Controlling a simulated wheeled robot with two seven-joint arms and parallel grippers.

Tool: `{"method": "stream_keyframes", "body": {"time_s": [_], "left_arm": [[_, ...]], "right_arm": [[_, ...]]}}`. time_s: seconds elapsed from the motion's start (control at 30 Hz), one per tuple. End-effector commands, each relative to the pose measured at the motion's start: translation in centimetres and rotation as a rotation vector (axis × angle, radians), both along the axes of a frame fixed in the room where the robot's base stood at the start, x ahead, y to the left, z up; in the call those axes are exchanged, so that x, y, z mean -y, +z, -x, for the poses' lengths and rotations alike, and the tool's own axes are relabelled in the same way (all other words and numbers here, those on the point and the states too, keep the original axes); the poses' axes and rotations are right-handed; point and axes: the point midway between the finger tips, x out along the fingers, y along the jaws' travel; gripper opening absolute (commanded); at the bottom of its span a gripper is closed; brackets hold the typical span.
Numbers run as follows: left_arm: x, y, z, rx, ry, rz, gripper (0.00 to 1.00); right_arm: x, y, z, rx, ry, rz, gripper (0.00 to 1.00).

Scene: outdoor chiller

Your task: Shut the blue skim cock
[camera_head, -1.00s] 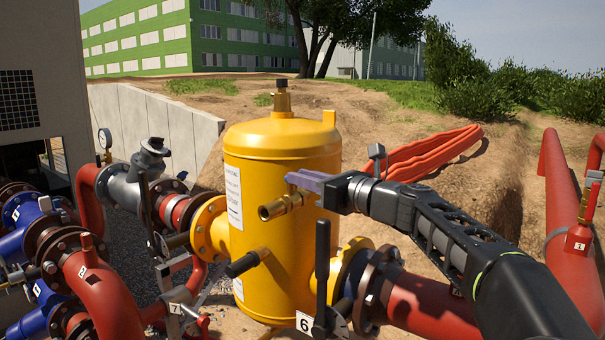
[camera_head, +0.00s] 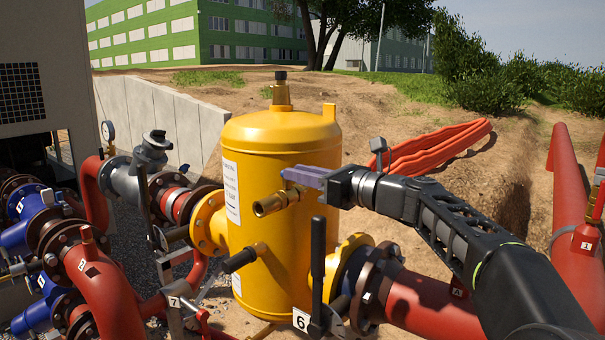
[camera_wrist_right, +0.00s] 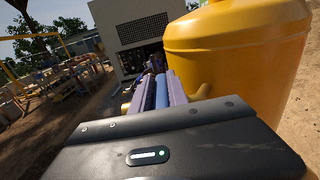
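The yellow tank (camera_head: 280,150) stands upright in the middle of the head view. A brass outlet (camera_head: 270,204) sticks out of its upper front, and the skim cock sits there. Its blue handle (camera_wrist_right: 162,92) shows in the right wrist view as a narrow bar between two lavender fingers. My right gripper (camera_head: 303,177) is just above the brass outlet, in front of the tank. Its fingers (camera_wrist_right: 163,90) lie close along both sides of the blue handle and look shut on it. My left gripper is not in view.
A black lever (camera_head: 318,265) stands upright below my right gripper, by the tag 6. Red pipes (camera_head: 105,290) and blue flanges crowd the left. Orange hose (camera_head: 435,147) lies on the ground behind.

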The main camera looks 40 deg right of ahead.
Motion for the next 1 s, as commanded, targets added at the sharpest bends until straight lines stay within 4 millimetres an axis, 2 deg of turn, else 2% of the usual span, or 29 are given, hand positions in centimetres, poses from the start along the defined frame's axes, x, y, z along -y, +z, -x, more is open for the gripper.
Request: {"method": "stream_keyframes", "body": {"time_s": [0.03,0.23,0.57,0.77,1.0], "left_arm": [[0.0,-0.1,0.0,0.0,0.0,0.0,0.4],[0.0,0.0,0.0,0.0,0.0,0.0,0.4],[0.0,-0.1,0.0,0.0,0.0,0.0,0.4],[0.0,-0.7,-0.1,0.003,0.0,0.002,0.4],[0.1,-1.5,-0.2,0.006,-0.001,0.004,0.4]], "right_arm": [[-0.4,-0.9,-0.3,-0.015,0.012,-0.001,0.23],[-0.3,-0.5,-0.2,-0.009,0.008,-0.002,0.39],[-0.1,-0.3,0.1,-0.005,0.003,-0.002,0.4],[0.5,-0.4,2.2,-0.003,0.001,0.0,0.4],[1.4,-0.5,6.0,-0.003,0.004,-0.001,0.4]]}}
